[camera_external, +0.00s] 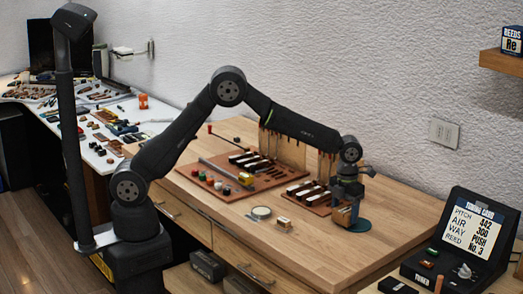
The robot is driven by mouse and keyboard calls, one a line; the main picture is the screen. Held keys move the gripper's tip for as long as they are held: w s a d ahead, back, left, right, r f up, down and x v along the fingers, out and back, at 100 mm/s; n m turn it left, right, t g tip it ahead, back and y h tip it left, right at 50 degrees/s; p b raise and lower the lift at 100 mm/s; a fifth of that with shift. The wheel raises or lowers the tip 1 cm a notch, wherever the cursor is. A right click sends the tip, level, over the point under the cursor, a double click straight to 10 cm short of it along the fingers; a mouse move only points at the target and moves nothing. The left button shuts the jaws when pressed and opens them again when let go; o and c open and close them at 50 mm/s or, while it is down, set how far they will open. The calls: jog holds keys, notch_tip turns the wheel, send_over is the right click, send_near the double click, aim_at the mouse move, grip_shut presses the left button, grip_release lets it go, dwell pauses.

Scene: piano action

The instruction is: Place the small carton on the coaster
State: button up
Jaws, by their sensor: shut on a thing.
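The coaster (362,226) is a flat dark teal disc on the wooden bench top, toward its right side. My gripper (347,211) points down over the coaster's left part. It is shut on a small orange-brown carton (342,216), which is partly hidden by the dark fingers. The carton looks upright, at or just above the coaster. I cannot tell whether its underside touches the coaster. The coaster's back and left parts are hidden behind the gripper and the carton.
A small tan block (285,224) and a round pale-topped tin (261,213) lie left of the coaster. Brown boards with piano parts (240,175) lie behind them. The black tuning-card case (468,240) stands at the right. The bench's front area is clear.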

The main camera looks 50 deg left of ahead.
aim_at(345, 210)
jog(key=shift+f, duration=0.25)
jog(key=o, duration=1)
jog(key=shift+f, duration=0.15)
notch_tip(345, 210, up, 12)
jog(key=shift+r, duration=0.2)
jog(key=shift+f, duration=0.1)
jog(key=shift+f, duration=4.25)
